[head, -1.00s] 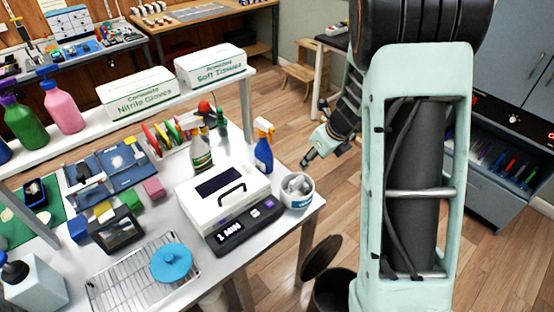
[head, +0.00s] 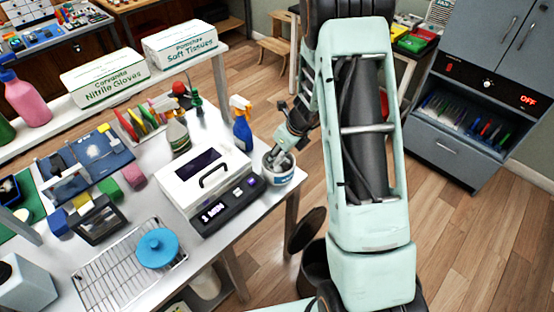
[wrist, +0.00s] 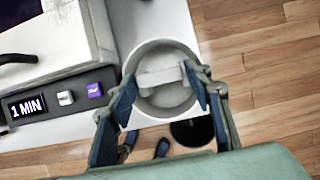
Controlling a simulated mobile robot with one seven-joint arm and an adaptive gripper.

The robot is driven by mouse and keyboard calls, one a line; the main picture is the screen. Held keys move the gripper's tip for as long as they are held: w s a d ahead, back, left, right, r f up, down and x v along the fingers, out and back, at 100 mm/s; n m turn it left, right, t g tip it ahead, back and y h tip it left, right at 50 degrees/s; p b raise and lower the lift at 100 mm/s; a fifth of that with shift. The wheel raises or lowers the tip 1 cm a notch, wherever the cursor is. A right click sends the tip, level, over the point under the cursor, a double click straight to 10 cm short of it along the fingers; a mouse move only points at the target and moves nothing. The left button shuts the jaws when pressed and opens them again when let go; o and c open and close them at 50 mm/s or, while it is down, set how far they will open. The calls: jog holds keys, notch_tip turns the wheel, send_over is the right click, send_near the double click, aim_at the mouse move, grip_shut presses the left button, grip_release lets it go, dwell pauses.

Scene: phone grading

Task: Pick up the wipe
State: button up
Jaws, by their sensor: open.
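A pale folded wipe (wrist: 162,76) lies across the inside of a round white tub (wrist: 150,44) in the wrist view. In the head view the tub (head: 283,180) stands at the right corner of the white table, and my gripper hides most of what is in it. My gripper (head: 279,160) points down at the tub's mouth. In the wrist view my gripper (wrist: 161,82) is open, with one finger at each side of the wipe. I cannot tell whether the fingertips touch the wipe or how deep they reach.
A white box device with a display (head: 207,185) stands left of the tub. A blue spray bottle (head: 241,124) stands behind it. A wire rack (head: 105,280) with a blue round lid (head: 157,247) lies nearer. A dark bin (head: 314,262) is on the floor below the table corner.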

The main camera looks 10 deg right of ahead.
jog(key=shift+x, duration=1.05)
jog(key=shift+r, duration=0.1)
jog(key=c, duration=0.5)
jog(key=shift+o, duration=0.2)
jog(key=shift+r, duration=0.1)
